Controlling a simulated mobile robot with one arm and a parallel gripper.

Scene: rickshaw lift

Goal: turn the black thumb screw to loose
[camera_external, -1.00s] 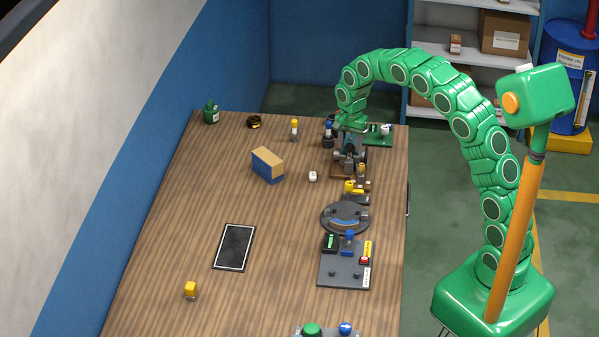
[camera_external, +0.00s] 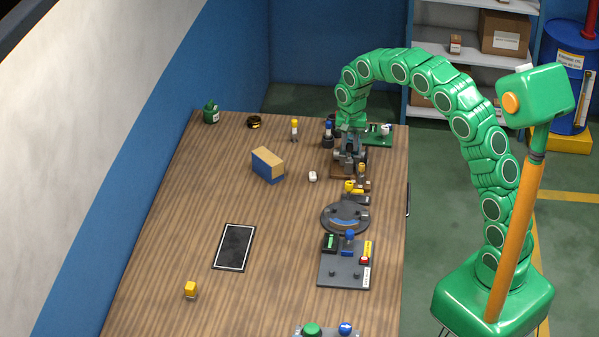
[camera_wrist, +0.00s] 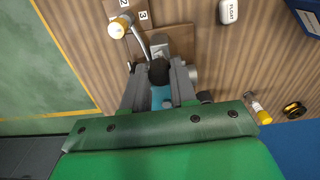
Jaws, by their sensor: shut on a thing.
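My gripper (camera_external: 350,150) reaches down over a small fixture near the far right side of the wooden table. In the wrist view, the grey jaws of my gripper (camera_wrist: 158,82) are closed on a black thumb screw (camera_wrist: 158,70). A light blue part (camera_wrist: 160,97) shows between the jaws. In the external view my gripper hides the screw, and its turn angle cannot be read.
A round grey dial (camera_external: 346,217) and a grey control board (camera_external: 344,276) lie nearer on the table (camera_external: 280,230). A blue and tan block (camera_external: 267,165) stands left. The left middle is mostly clear.

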